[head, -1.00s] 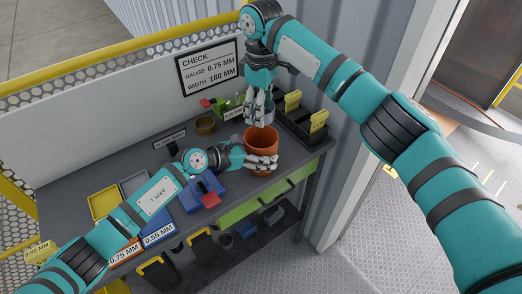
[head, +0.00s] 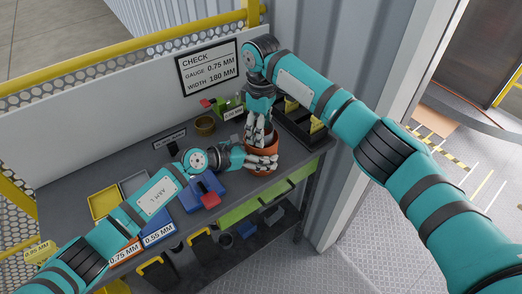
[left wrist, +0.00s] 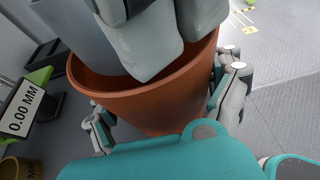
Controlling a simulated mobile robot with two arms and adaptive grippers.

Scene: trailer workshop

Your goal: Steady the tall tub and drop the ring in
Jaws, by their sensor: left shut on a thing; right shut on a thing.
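The tall tub (head: 276,152) is orange-brown and stands upright near the right end of the dark bench. My left gripper (head: 261,163) is shut on the tub, with fingers on either side of its wall in the left wrist view (left wrist: 165,108). My right gripper (head: 260,138) points down into the tub's mouth from above. In the left wrist view the right fingers and the grey piece reach below the tub's rim. The tub's floor is hidden, and the ring is hidden in the head view.
A black holder with yellow tags (head: 292,120) stands close behind the tub on the right. A wall and sign (head: 208,67) stand behind.

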